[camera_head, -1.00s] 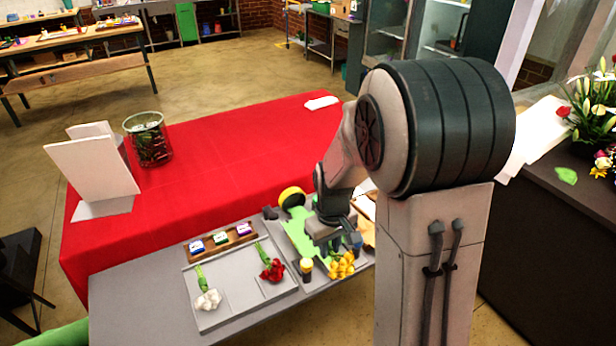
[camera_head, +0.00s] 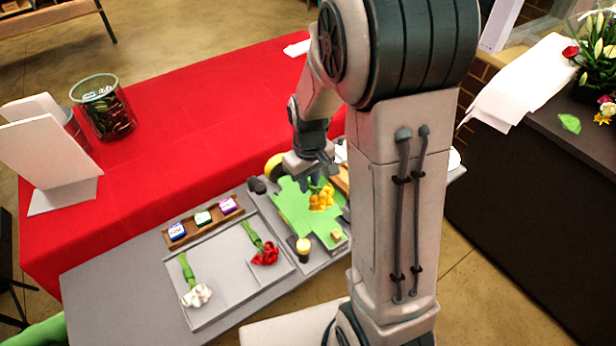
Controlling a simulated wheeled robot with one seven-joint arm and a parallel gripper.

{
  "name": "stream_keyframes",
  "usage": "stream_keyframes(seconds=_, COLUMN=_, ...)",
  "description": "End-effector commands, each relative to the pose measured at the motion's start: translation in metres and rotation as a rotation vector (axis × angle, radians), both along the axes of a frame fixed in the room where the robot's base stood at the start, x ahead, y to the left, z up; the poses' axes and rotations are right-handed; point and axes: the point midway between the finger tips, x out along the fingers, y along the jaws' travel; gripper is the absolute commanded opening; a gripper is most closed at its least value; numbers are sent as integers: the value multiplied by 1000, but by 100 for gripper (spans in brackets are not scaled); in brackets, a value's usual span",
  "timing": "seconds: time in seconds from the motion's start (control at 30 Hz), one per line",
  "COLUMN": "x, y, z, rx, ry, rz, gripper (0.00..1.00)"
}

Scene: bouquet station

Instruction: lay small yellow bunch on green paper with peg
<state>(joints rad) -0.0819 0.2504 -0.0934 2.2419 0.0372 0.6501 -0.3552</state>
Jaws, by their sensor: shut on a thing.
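The small yellow bunch (camera_head: 322,199) is at the upper middle of the green paper (camera_head: 290,207), its flowers toward the front and its stems toward my gripper. My gripper (camera_head: 316,182) points down over the paper and is shut on the bunch's stems; the fingertips are small and partly hidden by the arm. I cannot tell whether the bunch touches the paper. A small tan block (camera_head: 337,235), perhaps the peg, lies at the paper's front edge.
A grey tray (camera_head: 228,277) to the left holds a red bunch (camera_head: 264,254) and a white bunch (camera_head: 196,295). A wooden rack (camera_head: 204,222) with small boxes stands behind it. A dark yellow-topped cylinder (camera_head: 303,247) stands close left of the paper's front. A glass vase (camera_head: 103,108) stands on the red cloth.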

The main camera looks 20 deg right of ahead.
Motion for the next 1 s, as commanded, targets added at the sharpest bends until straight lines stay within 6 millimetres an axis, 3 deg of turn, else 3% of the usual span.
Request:
stream_keyframes(seconds=0.5, x=0, y=0, z=-55, rx=0, ry=0, rz=0, gripper=0)
stream_keyframes(seconds=1.0, x=0, y=0, z=-61, rx=0, ry=0, rz=1, gripper=0)
